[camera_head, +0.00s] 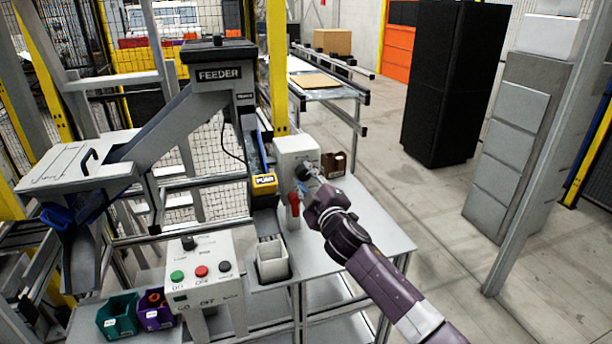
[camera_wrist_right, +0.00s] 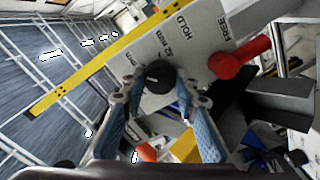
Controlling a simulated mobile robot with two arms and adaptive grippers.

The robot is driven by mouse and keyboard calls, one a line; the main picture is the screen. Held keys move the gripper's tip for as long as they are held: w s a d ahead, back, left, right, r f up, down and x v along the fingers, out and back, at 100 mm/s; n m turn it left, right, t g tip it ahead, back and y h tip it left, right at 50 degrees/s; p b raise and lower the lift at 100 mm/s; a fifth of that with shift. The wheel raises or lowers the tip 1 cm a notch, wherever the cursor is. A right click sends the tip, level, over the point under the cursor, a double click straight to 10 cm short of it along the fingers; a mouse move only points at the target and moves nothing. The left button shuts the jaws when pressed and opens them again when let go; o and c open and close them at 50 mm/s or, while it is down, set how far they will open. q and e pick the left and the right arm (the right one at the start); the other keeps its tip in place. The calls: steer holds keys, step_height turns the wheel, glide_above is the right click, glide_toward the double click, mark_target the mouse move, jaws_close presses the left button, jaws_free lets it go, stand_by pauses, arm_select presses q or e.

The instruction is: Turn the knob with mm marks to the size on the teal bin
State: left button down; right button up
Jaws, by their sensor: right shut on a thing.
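The teal bin (camera_head: 117,316) stands at the lower left in the head view; the marking on its front is too small to read. The black knob (camera_wrist_right: 158,76) sits on the pale panel (camera_wrist_right: 190,40) of the white box (camera_head: 296,150). Printed marks stand around the knob, but I cannot read the sizes surely. My right gripper (camera_head: 312,182) reaches the box from the right. In the right wrist view its blue-padded fingers (camera_wrist_right: 160,92) are shut on the knob from both sides. They hide part of its rim and marks. My left gripper is not in view.
A red lever (camera_wrist_right: 240,58) by the words HOLD and FREE sticks out close to the right of the fingers. A purple bin (camera_head: 157,310) stands next to the teal one. A button box (camera_head: 203,270) and a grey cup (camera_head: 271,262) stand in front. The feeder chute (camera_head: 185,115) is at left.

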steer(key=n+p, duration=0.1)
steer(key=n, duration=0.4)
steer(key=shift+n, duration=0.3)
steer(key=shift+f+n+p, duration=0.1)
steer(key=shift+n+p, duration=0.55)
steer(key=shift+n, duration=1.55)
steer(key=shift+o, duration=0.2)
steer(key=o, duration=1.1)
steer(key=v, duration=1.2)
